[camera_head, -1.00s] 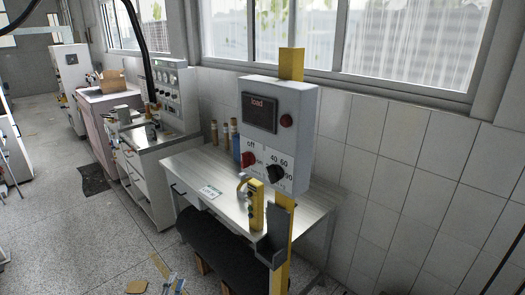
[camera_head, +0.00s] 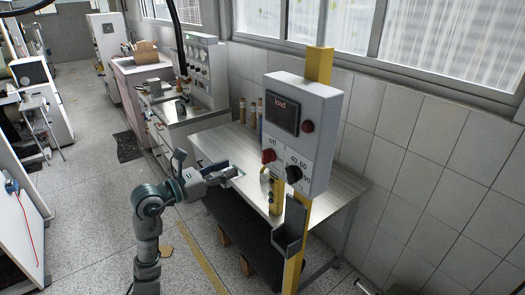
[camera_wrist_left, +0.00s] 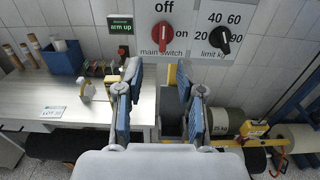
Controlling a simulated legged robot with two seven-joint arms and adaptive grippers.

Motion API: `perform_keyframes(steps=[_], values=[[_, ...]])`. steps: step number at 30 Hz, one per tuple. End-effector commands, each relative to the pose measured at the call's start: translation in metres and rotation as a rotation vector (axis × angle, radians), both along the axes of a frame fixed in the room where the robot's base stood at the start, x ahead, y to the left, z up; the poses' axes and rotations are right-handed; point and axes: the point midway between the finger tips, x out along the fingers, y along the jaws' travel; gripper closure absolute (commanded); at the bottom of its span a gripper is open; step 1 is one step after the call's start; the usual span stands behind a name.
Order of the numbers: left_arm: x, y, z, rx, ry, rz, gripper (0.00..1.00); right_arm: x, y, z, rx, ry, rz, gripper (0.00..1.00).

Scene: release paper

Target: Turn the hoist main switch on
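The hoist control box (camera_head: 302,115) is grey and hangs on a yellow post. Its red main switch knob (camera_head: 269,155) is on the lower left of the front panel. In the left wrist view the red main switch (camera_wrist_left: 162,36) stands upright, towards the "off" label, with "on" to its right. My left gripper (camera_head: 230,173) is in front of and left of the box, apart from the knob. In the left wrist view my left gripper (camera_wrist_left: 158,90) is open and empty, its blue-padded fingers below the switch. My right gripper is not in view.
The black limit knob (camera_head: 293,174) is right of the main switch. A yellow pendant (camera_head: 276,195) hangs below the box, above a dark holder (camera_head: 290,228). A table (camera_head: 345,188) stands behind. The floor at left is open.

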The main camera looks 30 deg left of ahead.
Motion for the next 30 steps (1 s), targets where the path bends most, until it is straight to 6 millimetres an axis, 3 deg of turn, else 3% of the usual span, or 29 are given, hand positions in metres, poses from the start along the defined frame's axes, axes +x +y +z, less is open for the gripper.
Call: perform_keyframes(steps=[9, 15, 28, 30], values=[[0.069, -0.035, 0.006, -0.001, -0.002, -0.004, 0.62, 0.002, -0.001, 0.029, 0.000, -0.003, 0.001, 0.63], [0.098, -0.045, 0.004, 0.000, -0.001, -0.003, 0.62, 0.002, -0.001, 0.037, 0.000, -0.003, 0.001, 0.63], [0.109, -0.046, 0.000, 0.000, -0.001, -0.002, 0.62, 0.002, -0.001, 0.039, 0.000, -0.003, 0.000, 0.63], [0.109, -0.046, 0.000, 0.000, -0.001, -0.002, 0.78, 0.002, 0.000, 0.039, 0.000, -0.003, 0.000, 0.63]])
